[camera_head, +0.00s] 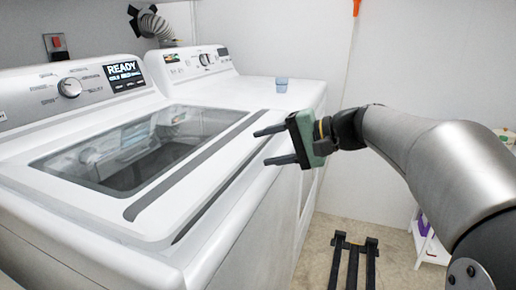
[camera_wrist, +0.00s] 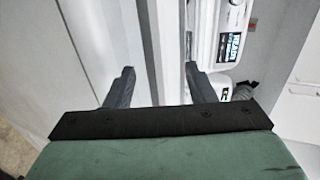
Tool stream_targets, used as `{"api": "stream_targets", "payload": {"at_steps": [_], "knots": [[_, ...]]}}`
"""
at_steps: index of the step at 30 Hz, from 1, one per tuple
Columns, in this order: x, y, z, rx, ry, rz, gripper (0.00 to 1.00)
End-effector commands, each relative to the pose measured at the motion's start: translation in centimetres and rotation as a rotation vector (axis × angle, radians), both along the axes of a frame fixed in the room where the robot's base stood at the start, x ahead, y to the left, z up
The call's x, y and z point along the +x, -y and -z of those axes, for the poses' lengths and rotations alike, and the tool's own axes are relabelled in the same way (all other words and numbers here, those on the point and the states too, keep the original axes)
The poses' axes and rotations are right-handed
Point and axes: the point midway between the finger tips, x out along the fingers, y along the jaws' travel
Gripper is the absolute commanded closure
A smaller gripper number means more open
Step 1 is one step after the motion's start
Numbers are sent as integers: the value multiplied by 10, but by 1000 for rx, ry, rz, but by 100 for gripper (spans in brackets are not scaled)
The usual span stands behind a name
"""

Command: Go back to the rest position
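My gripper (camera_head: 270,146) reaches in from the right in the head view, at the front right edge of the washer's top. Its two dark fingers are spread apart with nothing between them. In the wrist view the open fingers of my gripper (camera_wrist: 155,88) point toward the white machine, with its control panel (camera_wrist: 232,40) beyond them. I cannot tell whether a finger touches the machine. My silver arm bends down to the lower right in the head view.
A white washer (camera_head: 85,205) with a closed glass lid (camera_head: 135,150) fills the left. A black-barred object (camera_head: 354,262) is on the floor. A white shelf (camera_head: 428,243) stands at right.

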Motion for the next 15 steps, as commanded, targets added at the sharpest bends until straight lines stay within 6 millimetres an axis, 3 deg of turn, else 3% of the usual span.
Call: {"api": "stream_targets", "payload": {"at_steps": [15], "knots": [[-6,7,-8,-4,1,-3,50]]}}
